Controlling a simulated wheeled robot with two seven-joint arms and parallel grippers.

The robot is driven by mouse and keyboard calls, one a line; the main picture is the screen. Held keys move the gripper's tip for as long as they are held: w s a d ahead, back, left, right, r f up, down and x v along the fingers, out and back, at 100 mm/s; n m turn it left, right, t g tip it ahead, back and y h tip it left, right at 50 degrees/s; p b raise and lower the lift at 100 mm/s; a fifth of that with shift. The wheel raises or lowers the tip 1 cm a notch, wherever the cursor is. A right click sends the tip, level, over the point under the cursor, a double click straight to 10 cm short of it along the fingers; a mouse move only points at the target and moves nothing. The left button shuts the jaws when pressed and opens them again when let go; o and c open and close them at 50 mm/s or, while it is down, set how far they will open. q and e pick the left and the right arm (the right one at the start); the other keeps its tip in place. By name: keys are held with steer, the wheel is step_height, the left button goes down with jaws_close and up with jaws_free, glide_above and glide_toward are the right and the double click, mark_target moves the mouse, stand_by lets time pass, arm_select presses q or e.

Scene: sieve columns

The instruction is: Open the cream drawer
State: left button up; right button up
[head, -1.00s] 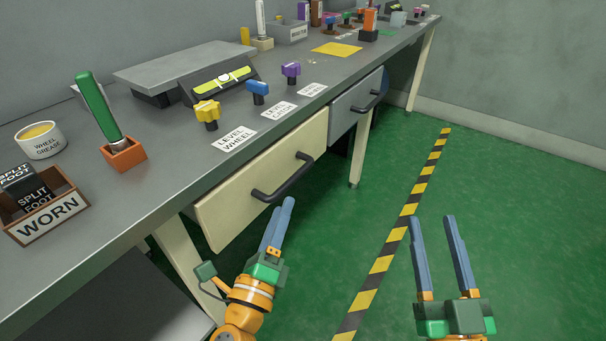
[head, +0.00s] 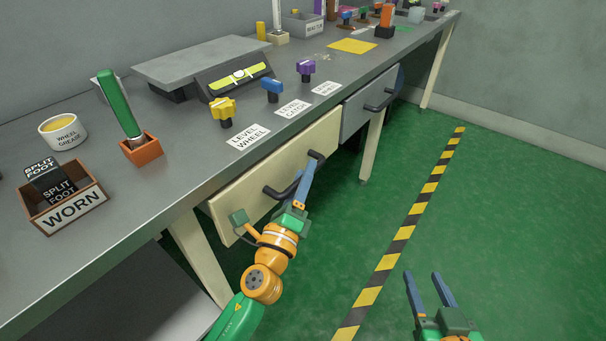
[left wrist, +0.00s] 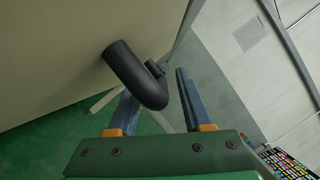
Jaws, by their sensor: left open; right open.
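The cream drawer (head: 250,188) sits under the bench top, and its front looks flush with the bench. Its black bar handle (head: 284,193) runs along the front. My left gripper (head: 307,176) is open at the handle, near its right-hand part. In the left wrist view the dark handle (left wrist: 128,70) curves between the two blue fingers (left wrist: 155,100) and hides part of the left one. I cannot tell whether a finger touches it. My right gripper (head: 427,288) is open and empty over the green floor, well away from the drawer.
A grey drawer (head: 365,105) with its own black handle is beyond the cream one. The bench top holds yellow, blue and purple knobs (head: 272,88), labels, and a WORN box (head: 68,207). Green floor with a striped line (head: 405,232) is clear to the right.

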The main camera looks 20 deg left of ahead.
arm_select(q)
jaws_close()
stand_by(1.4)
